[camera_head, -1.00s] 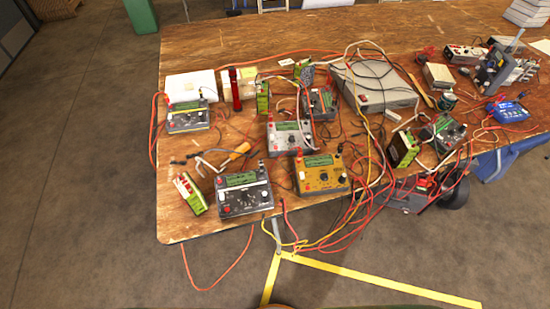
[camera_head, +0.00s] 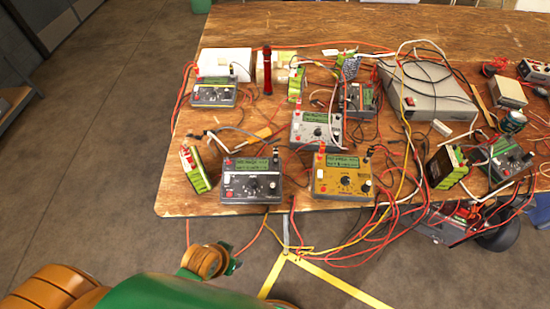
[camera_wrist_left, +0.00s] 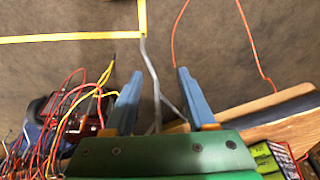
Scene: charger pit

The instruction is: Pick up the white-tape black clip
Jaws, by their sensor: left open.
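My left gripper (camera_wrist_left: 157,88) is open and empty in the left wrist view. Its two blue fingers are spread over the floor just off the table edge. In the head view my left arm comes in at the bottom left, below the table's front edge; its fingertips cannot be made out there. Small dark clip ends (camera_head: 194,137) lie beside whitish pieces (camera_head: 212,137) on the left part of the table, behind the black charger (camera_head: 252,181). They are too small to tell which one is the white-tape black clip. My right gripper is not in view.
A yellow charger (camera_head: 342,176), a silver charger (camera_head: 315,130) and a green battery pack (camera_head: 195,170) stand on the wooden table (camera_head: 177,203). Tangled red and yellow cables hang over the front edge. A grey power supply (camera_head: 428,88) stands further back. The table's front left corner is bare.

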